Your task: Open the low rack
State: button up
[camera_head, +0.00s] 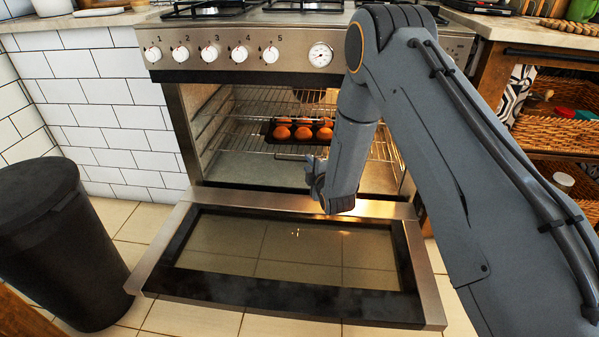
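The oven is open, its glass door (300,246) folded down flat in front of it. Inside, a lower wire rack (248,143) spans the cavity, and its right part is partly hidden by my arm. A dark tray (268,131) of several round orange-brown buns (303,132) appears to rest on it. An upper wire rack (255,104) shows above. My gripper (314,180) is at the oven mouth, above the inner edge of the door and below the front of the lower rack. Its fingers are small and partly hidden, so I cannot tell whether they are open or touching anything.
A row of knobs (240,53) and a dial (320,55) line the oven front. A black bin (55,240) stands at left, close to the door's left corner. Wicker baskets (558,130) sit on shelving at right. Tiled floor (190,318) shows around the door.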

jog(key=shift+n+t, duration=0.4)
jog(key=shift+n, duration=0.1)
jog(key=w+a+f+b, duration=0.1)
jog(key=w, duration=0.1)
jog(key=w+a+f+b, duration=0.1)
jog(key=w, duration=0.2)
jog(key=w+a+f+b, duration=0.2)
jog(key=shift+w+a, duration=0.1)
jog(key=shift+w, duration=0.2)
jog(key=shift+c, duration=0.2)
grip_shut()
